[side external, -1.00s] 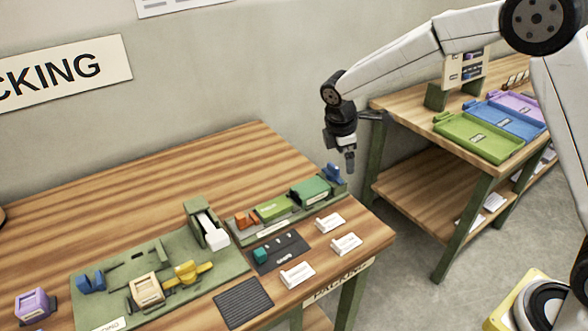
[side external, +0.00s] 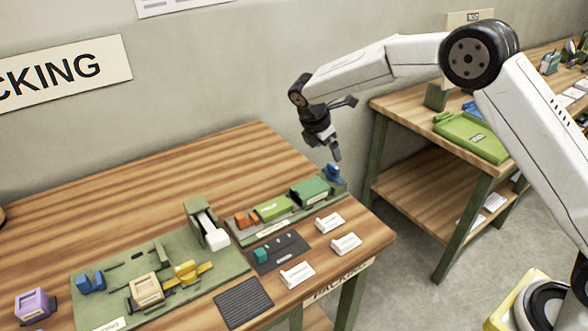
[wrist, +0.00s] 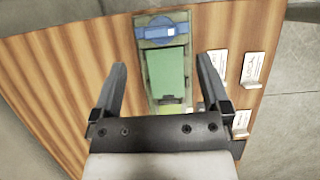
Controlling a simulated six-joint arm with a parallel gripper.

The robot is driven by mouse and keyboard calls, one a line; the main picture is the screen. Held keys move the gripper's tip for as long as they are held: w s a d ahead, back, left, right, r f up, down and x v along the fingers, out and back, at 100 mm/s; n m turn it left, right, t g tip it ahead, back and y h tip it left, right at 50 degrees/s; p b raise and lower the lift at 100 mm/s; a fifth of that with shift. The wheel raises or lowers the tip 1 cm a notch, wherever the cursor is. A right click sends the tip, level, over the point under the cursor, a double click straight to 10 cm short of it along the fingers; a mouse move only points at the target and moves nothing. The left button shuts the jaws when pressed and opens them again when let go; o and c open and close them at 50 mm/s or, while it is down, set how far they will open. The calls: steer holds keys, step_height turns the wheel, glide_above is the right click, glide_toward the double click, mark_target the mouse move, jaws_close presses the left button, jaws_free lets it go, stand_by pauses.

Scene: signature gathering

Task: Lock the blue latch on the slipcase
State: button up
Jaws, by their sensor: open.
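The blue latch (side external: 333,173) stands at the far right end of a green slipcase tray (side external: 243,238) on the wooden table. In the wrist view the blue latch (wrist: 160,30) sits at the top, with a bar lying crosswise. A dark green block (side external: 309,190) lies beside it in the tray, and it also shows in the wrist view (wrist: 167,72). My gripper (side external: 336,157) is above the latch end, apart from it and pointing down. In the wrist view my gripper (wrist: 160,72) is open and empty, its fingers on either side of the green block from above.
White label cards (side external: 330,222) stand right of the tray. A dark mat (side external: 277,253) lies in front. A green fixture board (side external: 120,262) with blue, tan and yellow parts is at the left. A second table with a green tray (side external: 470,138) stands behind at right.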

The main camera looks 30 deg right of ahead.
mark_target(333, 165)
steer(key=shift+x, duration=3.35)
steer(key=c, duration=1.3)
